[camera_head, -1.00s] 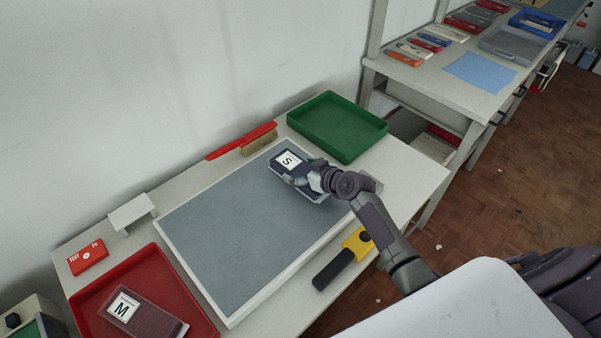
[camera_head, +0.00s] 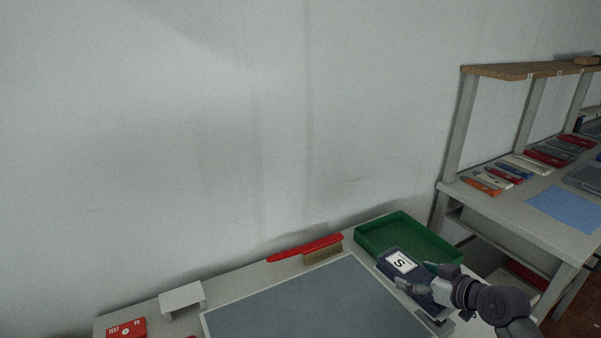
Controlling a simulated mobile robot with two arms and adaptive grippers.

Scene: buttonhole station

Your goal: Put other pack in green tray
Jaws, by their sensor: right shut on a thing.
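The pack marked S (camera_head: 397,257), dark blue with a white label, is held in my right gripper (camera_head: 421,285). The gripper comes in from the lower right and is shut on the pack's right part. The pack is in front of the green tray (camera_head: 371,248) and overlaps its front edge in the picture. I cannot tell its exact height over the tray rim. The tray looks empty where it shows; its front part is hidden by the pack. My left gripper is not in view.
A grey mat (camera_head: 310,305) lies on the table in front. A red-handled brush (camera_head: 306,248) lies behind it, left of the tray. A white stand (camera_head: 182,297) and a red TEST box (camera_head: 127,329) are at left. Another bench (camera_head: 515,210) with several packs stands at right.

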